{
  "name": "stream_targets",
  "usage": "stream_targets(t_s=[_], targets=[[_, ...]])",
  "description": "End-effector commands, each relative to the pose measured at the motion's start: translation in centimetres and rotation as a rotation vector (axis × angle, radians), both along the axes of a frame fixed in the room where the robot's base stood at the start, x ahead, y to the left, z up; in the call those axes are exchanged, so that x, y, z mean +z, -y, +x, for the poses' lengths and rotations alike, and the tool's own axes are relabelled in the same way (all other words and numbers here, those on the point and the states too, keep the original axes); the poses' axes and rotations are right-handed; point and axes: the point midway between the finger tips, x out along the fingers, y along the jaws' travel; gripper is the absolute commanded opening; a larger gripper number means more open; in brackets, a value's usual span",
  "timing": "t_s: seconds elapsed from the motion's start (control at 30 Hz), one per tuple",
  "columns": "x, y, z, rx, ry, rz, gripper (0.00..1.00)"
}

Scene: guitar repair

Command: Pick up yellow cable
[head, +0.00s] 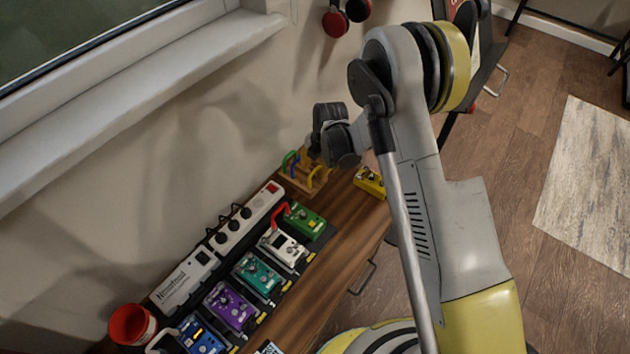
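The yellow cable (317,176) is a small arched loop on a wooden cable stand (296,183) at the back end of the workbench, by the wall. Blue and green cables (290,160) stand beside it, to its left. My gripper (317,150) is just above the stand, close to the yellow cable. My wrist and arm hide most of the gripper. I cannot tell whether its fingers are open or shut, or whether they touch a cable.
A yellow pedal (369,182) sits right of the stand. A power strip (230,235) and a row of coloured pedals (258,272) fill the bench's left side. A red cup (132,325) stands at the near left. The bench's right strip (345,245) is clear.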

Motion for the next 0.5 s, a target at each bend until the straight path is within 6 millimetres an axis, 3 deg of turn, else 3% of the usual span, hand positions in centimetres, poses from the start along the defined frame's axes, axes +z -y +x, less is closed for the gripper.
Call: stream_targets(t_s=[0.03, 0.1, 0.37, 0.47, 0.5], targets=[[-1.35, -0.16, 0.11, 0.000, 0.000, 0.000, 0.36], [-2.12, -0.30, 0.22, 0.000, 0.000, 0.000, 0.36], [-2.13, -0.34, 0.25, -0.001, 0.000, 0.000, 0.35], [-2.12, -0.34, 0.25, -0.001, 0.000, 0.000, 0.04], [-2.12, -0.34, 0.25, -0.001, 0.000, 0.000, 0.00]])
